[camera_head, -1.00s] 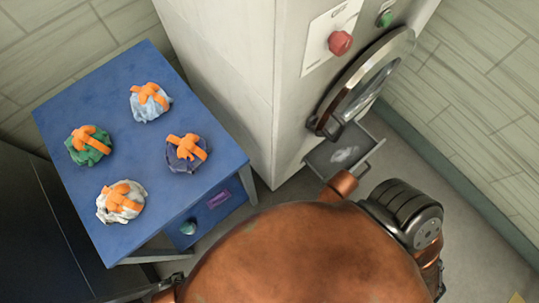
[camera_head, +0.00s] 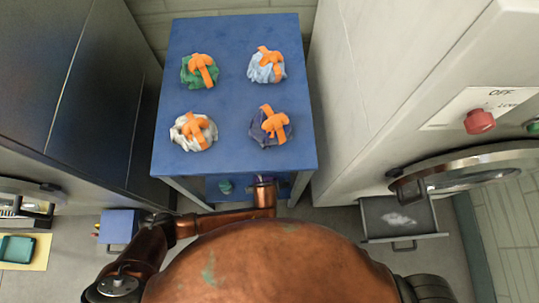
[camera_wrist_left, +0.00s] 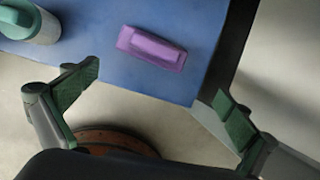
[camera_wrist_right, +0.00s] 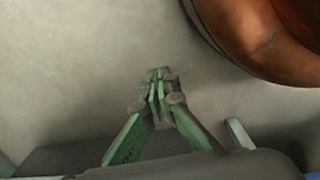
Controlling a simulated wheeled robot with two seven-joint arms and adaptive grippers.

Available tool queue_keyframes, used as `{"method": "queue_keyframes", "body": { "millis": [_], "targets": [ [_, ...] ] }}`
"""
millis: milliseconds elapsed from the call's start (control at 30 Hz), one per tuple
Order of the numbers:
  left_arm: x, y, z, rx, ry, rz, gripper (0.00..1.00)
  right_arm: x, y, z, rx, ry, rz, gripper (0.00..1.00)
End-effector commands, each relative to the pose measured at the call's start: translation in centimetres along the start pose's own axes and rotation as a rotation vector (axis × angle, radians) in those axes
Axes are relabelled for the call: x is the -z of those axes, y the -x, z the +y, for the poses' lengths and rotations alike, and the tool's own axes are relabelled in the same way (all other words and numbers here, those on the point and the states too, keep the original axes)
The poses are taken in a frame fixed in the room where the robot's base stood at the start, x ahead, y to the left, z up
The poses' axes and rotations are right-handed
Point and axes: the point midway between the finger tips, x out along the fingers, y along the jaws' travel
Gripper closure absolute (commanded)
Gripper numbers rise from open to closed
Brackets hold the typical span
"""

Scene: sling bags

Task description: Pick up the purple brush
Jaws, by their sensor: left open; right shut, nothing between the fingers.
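The purple brush (camera_wrist_left: 152,47) lies on the blue lower shelf (camera_wrist_left: 105,70), near its edge, in the left wrist view. It is a block with a lighter raised strip. My left gripper (camera_wrist_left: 155,98) is open and empty, with its fingers apart on this side of the brush, not touching it. In the head view the arm reaches to the lower shelf under the table top, and only a sliver of purple shows. My right gripper (camera_wrist_right: 158,80) is shut and empty over bare floor in the right wrist view.
A teal-capped grey container (camera_wrist_left: 35,25) stands left of the brush. Several bags with orange straps, one of them green (camera_head: 199,70), sit on the blue table top (camera_head: 235,45). A tall pale machine with an open drawer (camera_head: 398,217) stands at right, dark cabinets at left.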

Motion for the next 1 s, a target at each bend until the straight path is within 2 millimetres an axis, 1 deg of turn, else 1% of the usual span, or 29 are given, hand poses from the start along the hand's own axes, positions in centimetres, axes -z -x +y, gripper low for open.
{"method": "queue_keyframes", "body": {
  "millis": [33,167,267,400,500,667,767,1000],
  "targets": [
    [-0.8,-0.5,0.4,-0.015,-0.062,-0.019,0.00,-0.3,-0.5,0.0,0.001,0.001,-0.003,1.00],
    [-1.6,-1.4,0.9,-0.034,-0.146,-0.037,0.00,-0.5,-0.8,-0.2,0.004,0.002,-0.005,1.00],
    [-1.5,-2.2,1.0,-0.036,-0.157,-0.036,0.00,0.0,0.0,-0.5,0.008,0.002,-0.004,1.00],
    [-1.5,-3.2,0.9,-0.034,-0.154,-0.035,0.00,0.7,1.6,-0.9,0.013,0.002,-0.004,1.00],
    [-1.5,-3.6,1.0,-0.034,-0.153,-0.036,0.00,0.9,2.4,-1.1,0.015,0.003,-0.004,1.00],
    [-1.6,-4.0,1.0,-0.034,-0.152,-0.037,0.00,1.2,3.2,-1.2,0.018,0.003,-0.003,1.00],
    [-1.5,-4.5,1.0,-0.034,-0.151,-0.035,0.00,1.6,4.2,-1.5,0.021,0.003,-0.002,1.00],
    [-1.4,-6.3,1.2,-0.034,-0.151,-0.034,0.00,2.4,8.3,-2.2,0.034,0.002,-0.002,1.00]
  ]
}}
